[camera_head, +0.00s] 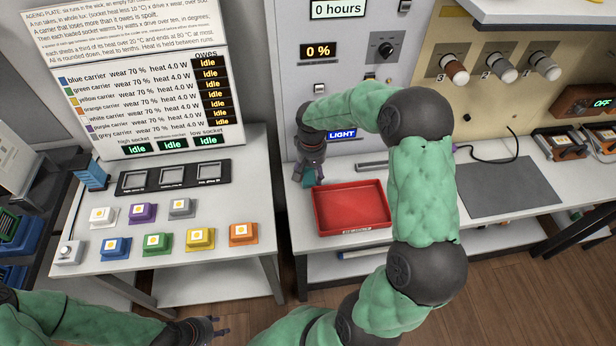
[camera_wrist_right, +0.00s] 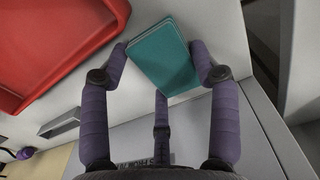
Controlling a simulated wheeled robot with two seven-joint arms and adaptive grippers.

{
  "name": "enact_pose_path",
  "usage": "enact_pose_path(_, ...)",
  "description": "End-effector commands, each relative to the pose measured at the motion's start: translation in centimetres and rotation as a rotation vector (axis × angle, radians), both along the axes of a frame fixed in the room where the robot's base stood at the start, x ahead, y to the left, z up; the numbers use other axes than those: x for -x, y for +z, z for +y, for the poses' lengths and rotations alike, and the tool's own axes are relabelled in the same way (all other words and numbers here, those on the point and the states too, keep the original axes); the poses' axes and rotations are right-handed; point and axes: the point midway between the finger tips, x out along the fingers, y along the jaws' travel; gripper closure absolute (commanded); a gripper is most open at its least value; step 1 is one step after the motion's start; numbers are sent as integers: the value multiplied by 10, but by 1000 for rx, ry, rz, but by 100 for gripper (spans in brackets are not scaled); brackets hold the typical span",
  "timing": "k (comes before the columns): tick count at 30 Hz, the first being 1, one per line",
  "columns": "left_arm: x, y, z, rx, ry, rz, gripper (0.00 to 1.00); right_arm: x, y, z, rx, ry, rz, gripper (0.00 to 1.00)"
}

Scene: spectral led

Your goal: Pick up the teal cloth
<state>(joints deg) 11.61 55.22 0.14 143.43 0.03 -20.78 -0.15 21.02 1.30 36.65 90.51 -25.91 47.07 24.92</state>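The teal cloth (camera_wrist_right: 165,55) is a flat folded rectangle, seen in the right wrist view between my right gripper's fingers. In the head view the cloth (camera_head: 308,177) shows as a small teal patch left of the red tray (camera_head: 316,212), partly hidden by the gripper. My right gripper (camera_head: 311,168) points down over it. In the wrist view its purple fingers (camera_wrist_right: 161,50) stand wide apart, one on each side of the cloth and a third at its near edge; contact is unclear. My left gripper (camera_head: 220,328) is at the bottom, empty, with its fingers apart.
The red tray stands close right of the cloth. A left table holds several coloured carriers (camera_head: 158,242) and a black socket panel (camera_head: 173,177). A dark mat (camera_head: 510,185) lies on the right bench. A wall panel rises behind the cloth.

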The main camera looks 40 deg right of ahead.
Motion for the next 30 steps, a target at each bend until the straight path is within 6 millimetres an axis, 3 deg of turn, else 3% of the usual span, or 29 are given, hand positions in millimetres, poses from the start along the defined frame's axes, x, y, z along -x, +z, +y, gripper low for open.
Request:
enact_pose_path(11,0,1,0,0,0,0,60,0,4,0,0,0,0,55)
enact_pose_path(19,0,12,0,0,0,0,60,0,33,0,0,1,-1,56)
enact_pose_path(30,0,41,0,0,0,0,60,16,100,58,-1,6,0,56)
